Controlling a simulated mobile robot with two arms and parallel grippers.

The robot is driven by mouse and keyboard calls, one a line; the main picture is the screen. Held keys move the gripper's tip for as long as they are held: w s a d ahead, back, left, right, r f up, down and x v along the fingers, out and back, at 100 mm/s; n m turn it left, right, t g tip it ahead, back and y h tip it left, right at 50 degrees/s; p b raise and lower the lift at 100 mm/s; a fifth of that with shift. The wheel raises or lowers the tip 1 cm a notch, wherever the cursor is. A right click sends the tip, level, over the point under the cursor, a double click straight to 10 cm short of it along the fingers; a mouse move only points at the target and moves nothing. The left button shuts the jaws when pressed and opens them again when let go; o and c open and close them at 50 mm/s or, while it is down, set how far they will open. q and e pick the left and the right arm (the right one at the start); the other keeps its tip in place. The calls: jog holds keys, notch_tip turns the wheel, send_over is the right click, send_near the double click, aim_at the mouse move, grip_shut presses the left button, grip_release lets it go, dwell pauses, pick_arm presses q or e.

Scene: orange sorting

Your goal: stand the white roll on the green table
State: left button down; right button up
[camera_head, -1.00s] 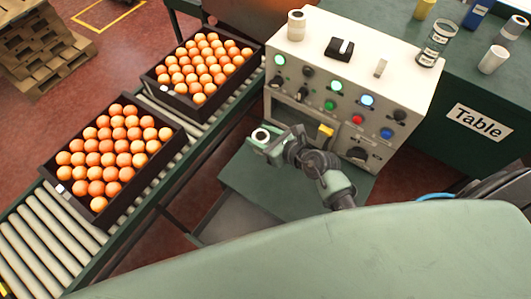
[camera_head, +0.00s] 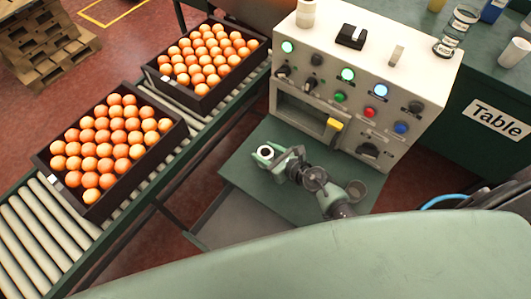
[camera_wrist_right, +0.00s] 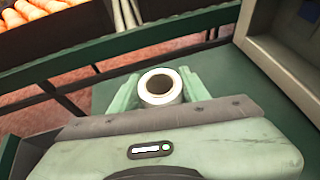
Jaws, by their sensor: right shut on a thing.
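My right gripper (camera_head: 265,154) is shut on a white roll (camera_head: 264,150), a short ring with its open end facing up. In the right wrist view the roll (camera_wrist_right: 160,88) sits between the two pale green fingers (camera_wrist_right: 160,90). The gripper is over the dark green surface in front of the control box; its height above it is hard to tell. The green table (camera_head: 480,72) with the "Table" sign stands at the right. My left gripper is not in view.
The control box (camera_head: 375,75) with knobs and lit buttons stands behind the gripper. Another white roll (camera_head: 306,13) is on it. Cups and jars, including a white cup (camera_head: 514,52), stand on the table. Crates of oranges (camera_head: 110,150) lie on the roller conveyor (camera_head: 45,235) at left.

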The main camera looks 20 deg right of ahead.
jog(key=shift+f, duration=0.1)
jog(key=o, duration=1.4)
jog(key=shift+c, duration=0.2)
jog(key=shift+s+d+r, duration=0.1)
jog(key=shift+s+r, duration=0.1)
jog(key=shift+r, duration=0.05)
jog(key=p+v, duration=0.1)
jog(key=v, duration=1)
jog(key=shift+s, duration=0.25)
jog(key=shift+d+r, duration=0.1)
